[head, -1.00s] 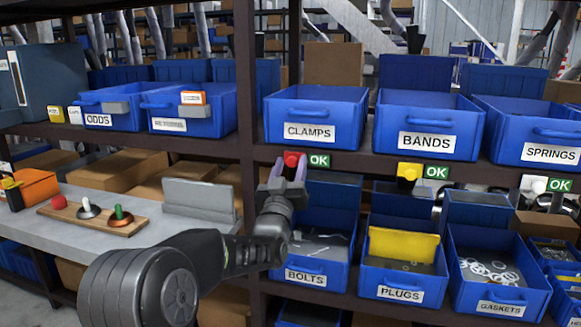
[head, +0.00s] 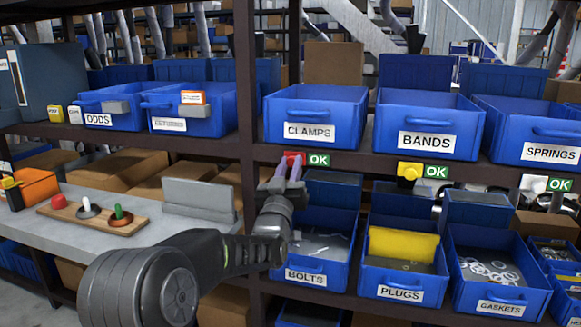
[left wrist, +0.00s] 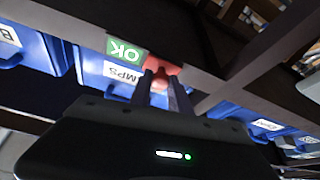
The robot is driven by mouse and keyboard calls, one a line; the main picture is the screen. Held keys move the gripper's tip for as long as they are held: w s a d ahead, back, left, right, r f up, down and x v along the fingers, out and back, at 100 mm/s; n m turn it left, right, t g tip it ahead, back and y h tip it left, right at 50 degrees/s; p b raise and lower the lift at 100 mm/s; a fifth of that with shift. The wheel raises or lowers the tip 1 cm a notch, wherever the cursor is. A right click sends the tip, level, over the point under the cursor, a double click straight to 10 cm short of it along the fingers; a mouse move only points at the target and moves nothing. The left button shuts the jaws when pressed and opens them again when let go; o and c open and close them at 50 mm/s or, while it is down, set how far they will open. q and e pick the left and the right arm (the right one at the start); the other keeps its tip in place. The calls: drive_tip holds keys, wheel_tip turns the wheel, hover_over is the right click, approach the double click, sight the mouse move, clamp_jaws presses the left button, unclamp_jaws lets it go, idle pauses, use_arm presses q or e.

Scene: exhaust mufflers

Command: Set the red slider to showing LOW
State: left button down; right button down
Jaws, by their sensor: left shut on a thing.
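The red slider (head: 294,157) sits on the shelf edge under the CLAMPS bin, just left of a green sign reading OK (head: 318,160). My left gripper (head: 289,168) reaches up to it from below, with its fingers shut on the slider's knob. In the left wrist view the red slider (left wrist: 163,67) shows between the fingertips, and the OK sign (left wrist: 126,50) appears upside down beside it. The fingers partly hide the knob. No LOW sign shows by the red slider. My right gripper is not in view.
A yellow slider (head: 410,172) and a white slider (head: 534,183) sit farther right on the same edge, each beside an OK sign. The CLAMPS bin (head: 315,108) is above; the BOLTS bin (head: 305,276) is below. A dark post (head: 245,100) stands close left.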

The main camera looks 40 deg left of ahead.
use_arm(q)
drive_tip(key=shift+d, duration=0.1)
idle(0.7)
drive_tip(key=d, duration=0.2)
drive_tip(key=w+d+b, duration=0.1)
drive_tip(key=d, duration=0.1)
drive_tip(key=w+d+b, duration=0.1)
drive_tip(key=d, duration=0.1)
drive_tip(key=shift+w+f, duration=0.1)
drive_tip(key=c, duration=1.2)
unclamp_jaws()
drive_tip(key=shift+d, duration=0.1)
approach(320, 155)
drive_tip(key=v, duration=0.3)
